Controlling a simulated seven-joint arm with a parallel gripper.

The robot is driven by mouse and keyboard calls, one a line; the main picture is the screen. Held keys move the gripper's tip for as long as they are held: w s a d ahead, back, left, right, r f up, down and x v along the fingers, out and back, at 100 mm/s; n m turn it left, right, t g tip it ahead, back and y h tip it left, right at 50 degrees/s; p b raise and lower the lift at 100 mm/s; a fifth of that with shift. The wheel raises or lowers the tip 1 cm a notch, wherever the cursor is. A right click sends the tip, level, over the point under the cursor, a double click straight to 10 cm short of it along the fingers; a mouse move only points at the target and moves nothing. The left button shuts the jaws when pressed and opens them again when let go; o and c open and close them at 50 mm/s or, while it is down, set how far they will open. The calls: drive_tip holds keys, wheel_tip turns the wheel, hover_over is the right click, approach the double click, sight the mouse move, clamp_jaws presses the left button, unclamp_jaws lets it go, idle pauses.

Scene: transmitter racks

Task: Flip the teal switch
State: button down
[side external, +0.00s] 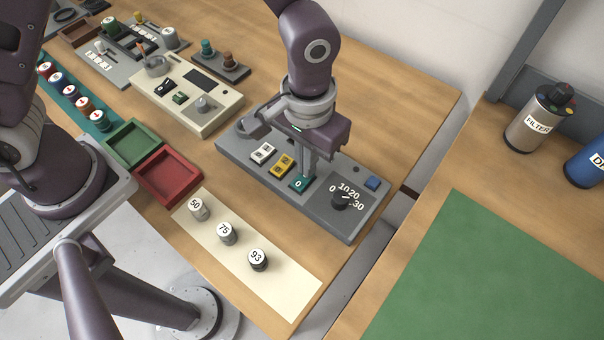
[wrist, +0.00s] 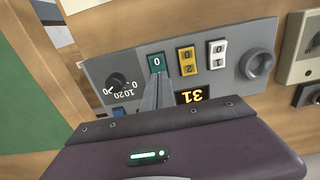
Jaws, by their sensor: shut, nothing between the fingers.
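The teal switch (side external: 299,184) sits on a grey panel (side external: 228,151), in a row with a yellow switch (side external: 282,165) and a white switch (side external: 263,152). In the wrist view the teal switch (wrist: 156,63) shows a 0 on its face. My gripper (side external: 305,174) is shut and empty, pointing down with its fingertips at the teal switch's edge. In the wrist view my fingertips (wrist: 155,78) overlap the lower edge of the switch. I cannot tell whether they touch it.
On the same panel are a black dial (side external: 341,201), a blue button (side external: 373,183) and a display (wrist: 191,96) reading 31. A cream panel (side external: 222,114) stands to the left. Several numbered cylinders stand on a cream mat (side external: 292,299) in front. A red tray (side external: 167,176) is beyond it.

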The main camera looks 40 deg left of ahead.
drive_tip(key=shift+f, duration=0.4)
drive_tip(key=shift+r, duration=3.55)
drive_tip(key=s+a+r+t, duration=0.3)
drive_tip(key=s+a+r, duration=0.1)
drive_tip(key=a+r, duration=0.95)
drive_tip(key=s+a+r+t, duration=0.2)
drive_tip(key=s+a, duration=0.4)
drive_tip(key=s, duration=0.3)
drive_tip(key=shift+s+a+t, duration=0.2)
drive_tip(key=shift+a+t, duration=0.1)
drive_tip(key=shift+a, duration=0.1)
